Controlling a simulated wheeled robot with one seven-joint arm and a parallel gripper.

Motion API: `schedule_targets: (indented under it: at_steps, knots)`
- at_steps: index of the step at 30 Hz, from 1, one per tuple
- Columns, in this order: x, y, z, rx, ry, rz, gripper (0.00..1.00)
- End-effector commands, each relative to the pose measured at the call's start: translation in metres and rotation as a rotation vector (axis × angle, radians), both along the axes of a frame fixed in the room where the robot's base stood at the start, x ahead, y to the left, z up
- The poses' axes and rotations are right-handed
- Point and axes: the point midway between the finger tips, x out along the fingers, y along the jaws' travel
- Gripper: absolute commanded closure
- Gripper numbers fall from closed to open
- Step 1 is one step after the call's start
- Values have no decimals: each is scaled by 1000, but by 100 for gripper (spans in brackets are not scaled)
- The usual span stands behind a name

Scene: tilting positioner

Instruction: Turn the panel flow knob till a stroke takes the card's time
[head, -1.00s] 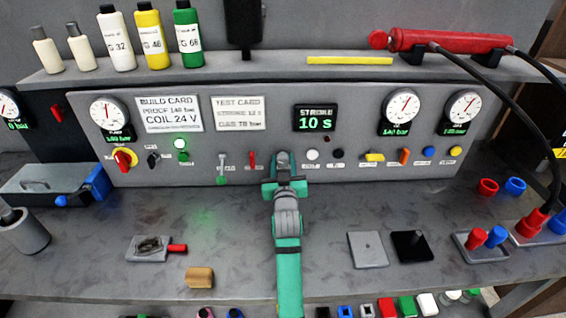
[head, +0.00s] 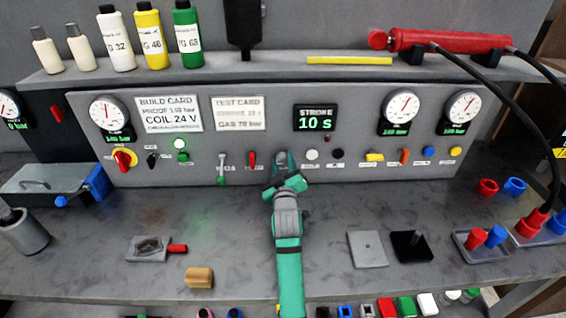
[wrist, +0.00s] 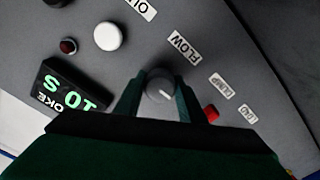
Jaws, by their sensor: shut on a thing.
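The flow knob (wrist: 160,86) is a round grey knob with a pale pointer mark, beside the FLOW label (wrist: 184,47) in the wrist view. My gripper (wrist: 159,92) is shut on it, one green finger on each side. In the head view my gripper (head: 284,160) is at the panel (head: 330,160) and hides the knob. The stroke display (head: 315,118) reads 10 s in green. The test card (head: 238,113) shows a stroke line that is blurred now; its lower line seems to read 70 bar.
A red lever (head: 252,159) stands just left of my gripper, and a white button (head: 312,154) and a black one (head: 338,153) just right. Round gauges sit at both panel ends.

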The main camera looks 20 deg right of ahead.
Motion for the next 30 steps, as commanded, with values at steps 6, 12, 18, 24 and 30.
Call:
schedule_targets:
  at_steps: [6, 12, 18, 24, 30]
  knots:
    - [0, 0, -1, 0, 2, -1, 86]
    - [0, 0, -1, 0, 2, -1, 46]
    - [0, 0, -1, 0, 1, -1, 46]
    - [-8, 2, -1, 1, 1, -1, 46]
    - [-40, 11, -2, 0, 2, -1, 46]
